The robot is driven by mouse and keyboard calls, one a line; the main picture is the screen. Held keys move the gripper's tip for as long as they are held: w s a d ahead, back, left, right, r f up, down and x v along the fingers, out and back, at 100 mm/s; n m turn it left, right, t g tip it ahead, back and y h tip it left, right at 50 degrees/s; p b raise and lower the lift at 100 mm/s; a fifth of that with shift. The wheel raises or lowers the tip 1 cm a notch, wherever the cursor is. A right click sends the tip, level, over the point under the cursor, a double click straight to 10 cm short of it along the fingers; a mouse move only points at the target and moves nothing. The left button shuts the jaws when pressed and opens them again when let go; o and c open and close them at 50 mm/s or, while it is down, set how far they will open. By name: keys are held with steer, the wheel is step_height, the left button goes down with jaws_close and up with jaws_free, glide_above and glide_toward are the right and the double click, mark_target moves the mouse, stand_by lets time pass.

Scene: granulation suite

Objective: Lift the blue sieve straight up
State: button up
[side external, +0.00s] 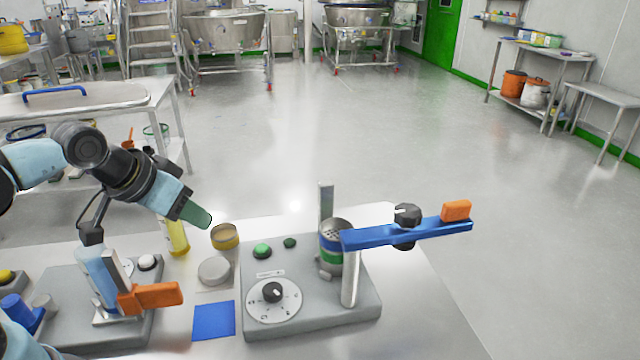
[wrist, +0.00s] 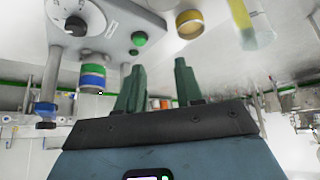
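The blue sieve (side external: 326,243) is a blue-banded ring in an upright stack on the grey sieve shaker, above a green-banded ring (side external: 331,258). A perforated grey piece tops the stack. In the wrist view the stack appears inverted, with the blue sieve (wrist: 92,81) below the green ring (wrist: 92,69). My gripper (side external: 198,216) is well left of the stack and apart from it, pointing down and right. In the wrist view my gripper (wrist: 159,66) has its two green fingers apart with nothing between them.
A blue bar (side external: 385,233) with a black knob and orange grip extends right from a post beside the stack. A second post (side external: 326,202) stands behind it.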

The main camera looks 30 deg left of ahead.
steer(key=w+d+r+n+g, duration=0.3)
steer(key=w+d+r+n, duration=0.1)
steer(key=w+d+r, duration=0.25)
steer(key=n+g+y, duration=0.1)
steer(key=n+g, duration=0.2)
steer(key=n, duration=0.1)
glide_toward(323, 231)
step_height(323, 231, down, 3)
steer(key=shift+w+r, duration=0.1)
steer(key=shift+w+a+f, duration=0.1)
steer(key=shift+f, duration=0.9)
steer(key=shift+w+a+f, duration=0.1)
steer(key=shift+a+f, duration=0.05)
steer(key=shift+f, duration=0.85)
steer(key=shift+w+a+f, duration=0.1)
steer(key=shift+f, duration=0.95)
jaws_close()
